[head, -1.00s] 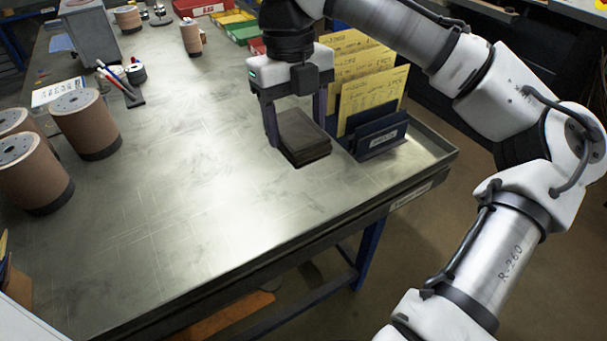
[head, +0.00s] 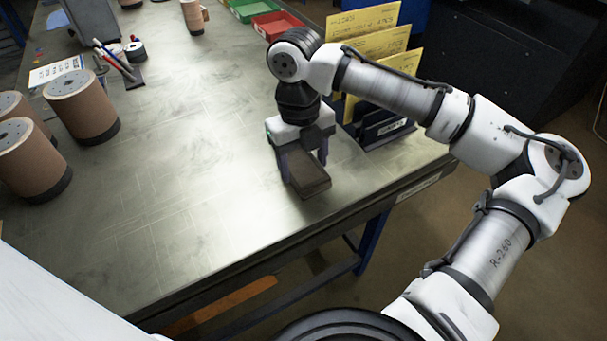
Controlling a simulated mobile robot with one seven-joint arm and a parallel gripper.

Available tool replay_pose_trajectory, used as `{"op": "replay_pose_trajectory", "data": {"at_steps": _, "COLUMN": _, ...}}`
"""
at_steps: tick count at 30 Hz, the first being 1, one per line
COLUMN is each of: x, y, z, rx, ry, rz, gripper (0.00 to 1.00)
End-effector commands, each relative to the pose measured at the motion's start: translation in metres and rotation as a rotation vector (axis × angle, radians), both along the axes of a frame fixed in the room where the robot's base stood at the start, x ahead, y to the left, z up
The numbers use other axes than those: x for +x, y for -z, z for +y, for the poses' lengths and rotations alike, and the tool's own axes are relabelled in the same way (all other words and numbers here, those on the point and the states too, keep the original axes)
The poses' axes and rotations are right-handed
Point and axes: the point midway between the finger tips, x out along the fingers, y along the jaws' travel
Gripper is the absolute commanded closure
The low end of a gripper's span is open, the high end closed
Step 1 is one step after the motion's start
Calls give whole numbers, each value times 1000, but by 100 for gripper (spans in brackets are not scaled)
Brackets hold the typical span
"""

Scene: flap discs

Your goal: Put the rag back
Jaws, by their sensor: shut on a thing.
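The rag (head: 307,174) is a dark brown, folded, flat block near the table's right front edge. My gripper (head: 306,178) points down over it with one finger at each side and is shut on it. The rag's rear part is hidden behind the gripper body. I cannot tell whether its underside touches the metal tabletop (head: 200,210) or hangs just above it.
A file rack (head: 385,130) with yellow cards (head: 375,65) stands close behind and right of my gripper. Several brown cylinders (head: 82,108) stand at the left. Pens (head: 113,60) lie farther back. Green (head: 248,10) and red (head: 275,24) bins sit at the back. The tabletop's middle is clear.

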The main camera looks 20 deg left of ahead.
Motion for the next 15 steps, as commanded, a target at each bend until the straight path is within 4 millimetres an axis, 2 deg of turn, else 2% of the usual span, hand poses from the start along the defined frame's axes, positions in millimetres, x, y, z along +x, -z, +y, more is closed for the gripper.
{"op": "replay_pose_trajectory", "data": {"at_steps": 5, "x": 0, "y": 15, "z": 0, "rx": 0, "ry": 0, "rz": 0, "gripper": 55}}
{"op": "replay_pose_trajectory", "data": {"at_steps": 12, "x": 0, "y": 46, "z": 0, "rx": 1, "ry": -2, "rz": 1, "gripper": 55}}
{"op": "replay_pose_trajectory", "data": {"at_steps": 15, "x": 0, "y": 49, "z": 0, "rx": 0, "ry": -2, "rz": 0, "gripper": 55}}
